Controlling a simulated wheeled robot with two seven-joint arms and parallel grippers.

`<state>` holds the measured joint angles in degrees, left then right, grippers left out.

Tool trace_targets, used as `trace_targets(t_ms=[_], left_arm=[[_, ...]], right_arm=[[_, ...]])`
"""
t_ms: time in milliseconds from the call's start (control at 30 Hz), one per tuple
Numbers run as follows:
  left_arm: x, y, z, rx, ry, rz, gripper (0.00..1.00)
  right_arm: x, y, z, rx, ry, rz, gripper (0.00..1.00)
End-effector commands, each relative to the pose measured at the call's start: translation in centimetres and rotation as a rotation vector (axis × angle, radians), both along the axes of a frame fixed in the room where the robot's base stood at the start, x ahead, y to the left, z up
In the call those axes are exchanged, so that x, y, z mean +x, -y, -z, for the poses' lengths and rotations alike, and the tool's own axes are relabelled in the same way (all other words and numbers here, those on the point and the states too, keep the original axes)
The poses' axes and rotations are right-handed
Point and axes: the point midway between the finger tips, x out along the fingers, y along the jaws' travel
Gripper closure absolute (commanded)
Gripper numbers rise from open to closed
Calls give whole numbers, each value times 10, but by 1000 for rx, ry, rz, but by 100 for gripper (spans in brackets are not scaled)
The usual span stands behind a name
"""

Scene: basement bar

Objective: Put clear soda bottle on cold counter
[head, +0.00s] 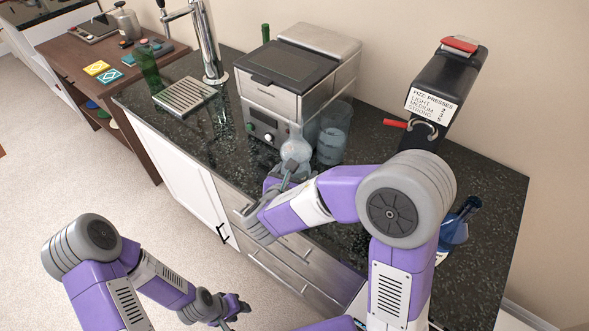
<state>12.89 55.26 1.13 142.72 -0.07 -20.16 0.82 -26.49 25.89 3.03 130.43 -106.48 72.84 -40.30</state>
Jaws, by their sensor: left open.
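A clear, rounded bottle (296,147) is in front of the grey machine on the dark speckled counter (385,140). I take it for the clear soda bottle. My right gripper (284,172) is right at its lower part. The fingers are small and partly covered by my wrist, so I cannot tell whether they grip it. Whether the bottle touches the counter is also unclear. My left gripper (236,308) is open and empty, low over the floor, away from the counter and the bottle. No label marks which surface is the cold counter.
A clear cylindrical container (333,136) stands just right of the bottle, beside the grey machine (298,78). A black fizz press (447,85), a blue bottle (456,226), a green bottle (147,69), a drip tray (184,96) and a tap (210,45) share the counter.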

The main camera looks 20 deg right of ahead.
Motion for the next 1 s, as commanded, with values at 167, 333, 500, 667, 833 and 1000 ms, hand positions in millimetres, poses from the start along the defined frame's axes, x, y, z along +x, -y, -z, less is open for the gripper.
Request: trace_targets(t_ms=[167,333,500,667,833,1000], left_arm=[[0,0,4,0,0,0,57],[0,0,11,0,0,0,57],[0,0,12,0,0,0,57],[0,0,12,0,0,0,57],[0,0,16,0,0,0,57],[0,0,15,0,0,0,57]], right_arm=[[1,0,10,-1,5,0,95],[1,0,32,-2,3,0,95],[1,0,37,0,8,0,95],[1,0,36,1,9,0,95],[0,0,43,1,2,-1,14],[0,0,42,1,1,-1,0]])
